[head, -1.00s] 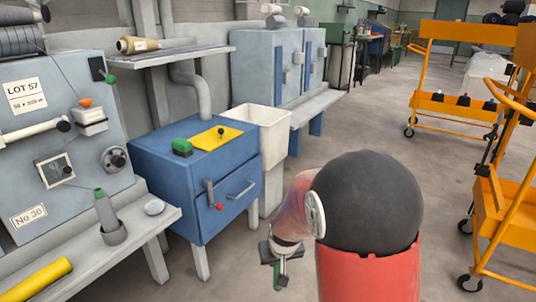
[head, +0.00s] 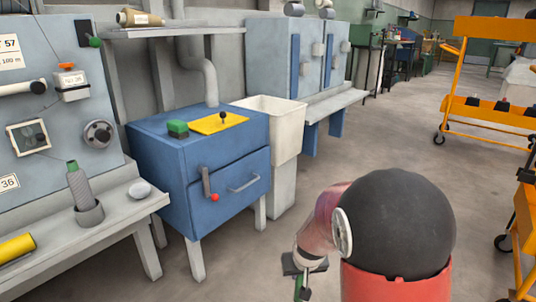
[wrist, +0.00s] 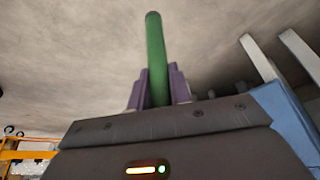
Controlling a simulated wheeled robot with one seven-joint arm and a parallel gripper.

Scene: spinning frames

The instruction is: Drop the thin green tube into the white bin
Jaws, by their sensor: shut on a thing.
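My gripper (wrist: 158,88) is shut on the thin green tube (wrist: 155,50), which sticks out from between the two purple-grey fingers in the wrist view. In the head view my gripper (head: 302,278) is low in front of my body, and a bit of the green tube (head: 299,288) shows at the bottom edge. The white bin (head: 275,125) stands on a pale pedestal, right of the blue cabinet, with its open top facing up. My gripper is in front of the bin, lower in the picture and apart from it. The inside bottom of the bin is hidden.
The blue cabinet (head: 200,165) stands left of the bin, with a red-knobbed lever and a handle on its front. A grey bench (head: 110,215) is at the left. Orange trolleys (head: 490,115) stand at the right. The floor (head: 385,135) between is clear.

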